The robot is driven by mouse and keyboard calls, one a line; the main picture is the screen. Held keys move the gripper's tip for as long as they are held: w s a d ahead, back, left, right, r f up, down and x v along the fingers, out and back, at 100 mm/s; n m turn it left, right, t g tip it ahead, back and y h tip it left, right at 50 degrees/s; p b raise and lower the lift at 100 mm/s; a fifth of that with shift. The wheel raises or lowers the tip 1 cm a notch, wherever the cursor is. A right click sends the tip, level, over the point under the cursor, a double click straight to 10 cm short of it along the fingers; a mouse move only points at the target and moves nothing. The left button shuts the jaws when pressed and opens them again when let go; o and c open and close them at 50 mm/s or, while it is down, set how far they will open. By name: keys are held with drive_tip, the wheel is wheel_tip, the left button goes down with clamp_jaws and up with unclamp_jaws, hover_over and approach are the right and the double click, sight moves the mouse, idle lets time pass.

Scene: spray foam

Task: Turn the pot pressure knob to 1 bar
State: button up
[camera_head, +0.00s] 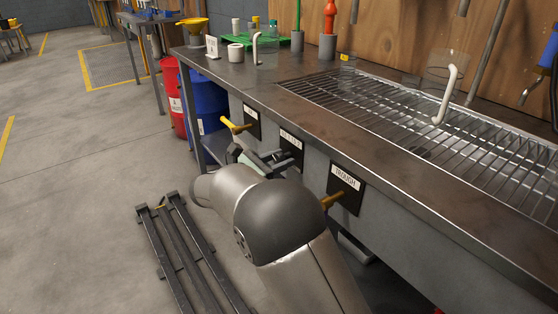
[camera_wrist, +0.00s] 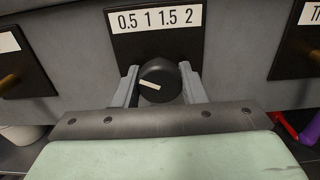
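The pot pressure knob (camera_wrist: 160,82) is round and black, with a pale pointer mark facing left and slightly up. It sits on a black panel under a white label (camera_wrist: 156,18) reading 0.5, 1, 1.5, 2. My gripper (camera_wrist: 160,78) has one finger on each side of the knob, very close to it. Whether the fingers press on the knob I cannot tell. In the head view my gripper (camera_head: 272,159) reaches the middle panel (camera_head: 291,147) on the bench front, and my arm hides the knob.
A panel with a yellow handle (camera_head: 235,125) is left of the knob. A trough panel (camera_head: 346,187) with a brass handle (camera_head: 332,199) is to the right. The metal bench (camera_head: 300,110) overhangs the panels. Blue (camera_head: 207,98) and red (camera_head: 174,92) barrels stand at its left end.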

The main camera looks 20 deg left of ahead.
drive_tip(key=c, duration=0.4)
drive_tip(key=m, duration=0.3)
drive_tip(key=shift+m, duration=0.3)
drive_tip(key=shift+a+m+b, duration=0.1)
drive_tip(key=shift+m+b, duration=0.8)
drive_tip(key=shift+m, duration=1)
drive_tip(key=o, duration=1)
